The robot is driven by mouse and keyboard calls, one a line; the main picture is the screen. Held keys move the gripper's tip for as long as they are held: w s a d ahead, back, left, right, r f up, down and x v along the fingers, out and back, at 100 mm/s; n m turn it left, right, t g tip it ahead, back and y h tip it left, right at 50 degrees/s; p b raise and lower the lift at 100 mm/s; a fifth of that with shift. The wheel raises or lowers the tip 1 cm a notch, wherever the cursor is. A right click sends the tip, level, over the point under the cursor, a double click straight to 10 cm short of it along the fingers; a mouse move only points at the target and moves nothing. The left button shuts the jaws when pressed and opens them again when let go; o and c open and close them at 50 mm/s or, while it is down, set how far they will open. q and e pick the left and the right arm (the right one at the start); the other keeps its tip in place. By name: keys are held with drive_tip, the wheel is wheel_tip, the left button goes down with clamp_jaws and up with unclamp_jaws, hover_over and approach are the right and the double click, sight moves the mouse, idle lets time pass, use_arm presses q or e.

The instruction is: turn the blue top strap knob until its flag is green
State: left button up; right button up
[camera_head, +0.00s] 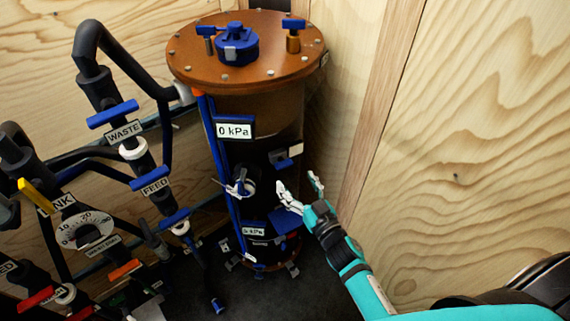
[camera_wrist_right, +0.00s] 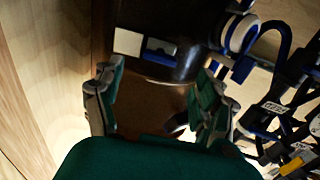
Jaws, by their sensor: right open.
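A brown-lidded dark vessel (camera_head: 245,70) stands in the corner. A small blue part with a white plate (camera_head: 290,153) on its right side looks like the top strap knob and its flag; no green shows on it. In the right wrist view a white plate (camera_wrist_right: 127,42) and a blue piece (camera_wrist_right: 160,46) show beyond the fingers. My right gripper (camera_head: 297,179) is open and empty, a little below that part and apart from it. Its two fingers (camera_wrist_right: 157,80) are spread in the wrist view. My left gripper is not in view.
Pipes with blue-handled valves, labelled WASTE (camera_head: 123,132) and FEED (camera_head: 155,186), fill the left. A 0 kPa display (camera_head: 234,130) is on the vessel. A wooden wall (camera_head: 470,130) bounds the right, close to my right arm.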

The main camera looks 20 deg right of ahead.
sight(286, 167)
drive_tip(key=w, duration=0.2)
drive_tip(key=w+a, duration=0.1)
drive_tip(key=w, duration=0.4)
drive_tip(key=shift+a, duration=0.15)
drive_tip(key=c, duration=1.2)
drive_tip(key=shift+o, duration=0.2)
drive_tip(key=shift+n, duration=0.3)
drive_tip(key=shift+n+b, duration=0.35)
drive_tip(key=shift+n, duration=2.25)
